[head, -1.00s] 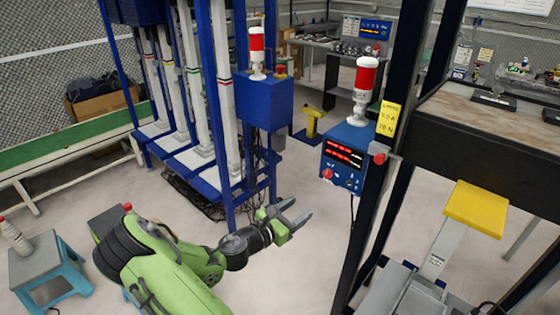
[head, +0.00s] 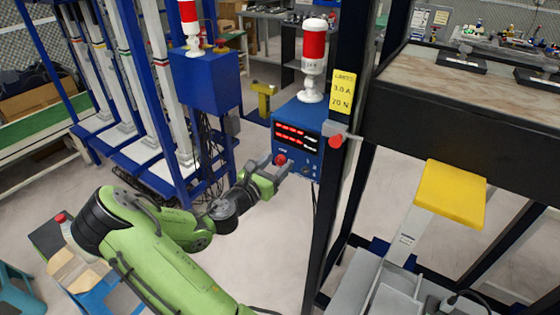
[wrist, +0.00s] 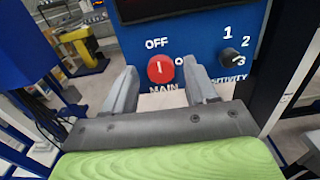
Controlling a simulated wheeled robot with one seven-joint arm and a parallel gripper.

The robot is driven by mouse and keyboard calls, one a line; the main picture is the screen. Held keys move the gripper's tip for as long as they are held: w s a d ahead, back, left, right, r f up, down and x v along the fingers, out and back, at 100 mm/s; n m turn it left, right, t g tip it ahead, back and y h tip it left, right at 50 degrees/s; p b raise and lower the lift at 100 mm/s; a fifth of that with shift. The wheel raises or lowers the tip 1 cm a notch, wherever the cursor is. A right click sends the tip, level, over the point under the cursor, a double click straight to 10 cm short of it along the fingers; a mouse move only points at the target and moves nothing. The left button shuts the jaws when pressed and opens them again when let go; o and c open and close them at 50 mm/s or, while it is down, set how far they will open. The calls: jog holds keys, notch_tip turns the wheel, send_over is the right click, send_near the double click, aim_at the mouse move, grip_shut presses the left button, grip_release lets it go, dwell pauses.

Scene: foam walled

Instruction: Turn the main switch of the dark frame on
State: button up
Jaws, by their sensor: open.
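The dark frame (head: 325,200) stands right of centre in the head view, with a blue control box (head: 300,125) on its left side. The box carries red displays and a red main switch (head: 280,159). In the wrist view the round red main switch (wrist: 161,69) has a white mark that looks upright. "OFF" is printed at its upper left and "MAIN" below it; the label at its right is partly hidden by a finger. My gripper (wrist: 160,90) is open, one finger on each side of the switch in this view. In the head view my gripper (head: 275,168) is at the box front; contact cannot be told.
A black knob (wrist: 229,56) marked 1, 2, 3 sits right of the switch. A red button (head: 335,141) and yellow limits label (head: 343,91) are on the frame post. A blue rack (head: 150,100) with its own box (head: 207,80) stands left. Open floor lies below.

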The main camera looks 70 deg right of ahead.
jog(key=shift+a+r, duration=0.15)
jog(key=shift+c, duration=0.5)
jog(key=c, duration=1)
jog(key=shift+o, duration=0.2)
jog(key=shift+m, duration=0.3)
jog(key=m, duration=0.3)
jog(key=shift+b, duration=0.3)
jog(key=m+b, duration=0.1)
jog(key=m, duration=0.4)
jog(key=shift+f+b, duration=0.2)
jog(key=shift+b, duration=0.1)
jog(key=m+b, duration=0.2)
jog(key=m, duration=0.2)
jog(key=shift+f+m, duration=0.1)
jog(key=shift+m, duration=0.2)
jog(key=m+b, duration=0.3)
jog(key=m, duration=0.1)
jog(key=shift+m+b, duration=0.3)
